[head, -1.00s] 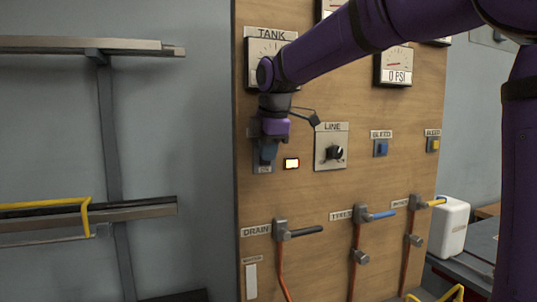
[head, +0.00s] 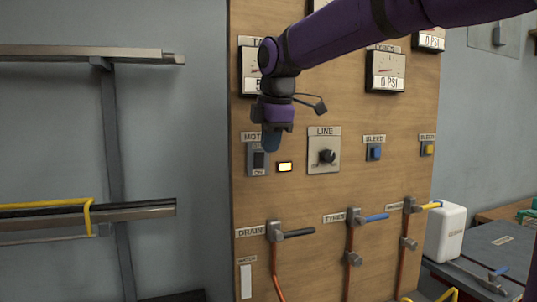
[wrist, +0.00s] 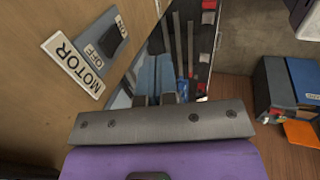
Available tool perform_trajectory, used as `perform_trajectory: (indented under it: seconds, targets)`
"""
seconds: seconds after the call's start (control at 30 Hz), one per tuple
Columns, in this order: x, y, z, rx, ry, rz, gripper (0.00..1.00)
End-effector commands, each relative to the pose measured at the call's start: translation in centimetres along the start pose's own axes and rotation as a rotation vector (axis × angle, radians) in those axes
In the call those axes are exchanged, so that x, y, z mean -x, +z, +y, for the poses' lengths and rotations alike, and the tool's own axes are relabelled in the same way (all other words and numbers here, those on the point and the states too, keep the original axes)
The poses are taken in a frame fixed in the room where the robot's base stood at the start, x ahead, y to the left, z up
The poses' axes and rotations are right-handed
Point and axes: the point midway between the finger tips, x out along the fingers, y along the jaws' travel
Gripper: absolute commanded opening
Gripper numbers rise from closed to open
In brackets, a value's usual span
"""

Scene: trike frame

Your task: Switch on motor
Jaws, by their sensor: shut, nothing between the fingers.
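The motor switch (head: 258,160) is a dark rocker on a grey plate on the wooden panel, with a motor label (head: 254,137) above it. In the wrist view the motor label (wrist: 73,65) and the switch plate (wrist: 106,41) with its OFF marking lie at the upper left. A small indicator light (head: 285,167) beside the switch glows pale yellow. My gripper (head: 271,141) is shut and empty, in front of the panel just above and right of the switch. In the wrist view its fingers (wrist: 168,97) point past the switch, apart from it.
The line knob (head: 326,157) and bleed buttons (head: 375,151) sit to the right. Gauges (head: 388,70) hang above, and drain (head: 297,233) and tyre (head: 376,217) valve levers are below. A wall rack (head: 85,210) stands at the left. Space before the panel is open.

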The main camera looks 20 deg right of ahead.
Motion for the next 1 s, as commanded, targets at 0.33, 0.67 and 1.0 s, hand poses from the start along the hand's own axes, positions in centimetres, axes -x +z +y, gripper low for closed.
perform_trajectory:
  seconds: [0.33,0.67,1.0]
  targets:
    - [4.3,0.0,-1.1,-0.001,0.0,0.0,0.0]
    - [4.7,0.0,-1.2,-0.001,-0.002,0.0,0.0]
    - [4.7,0.4,-2.0,-0.043,0.004,-0.002,0.0]
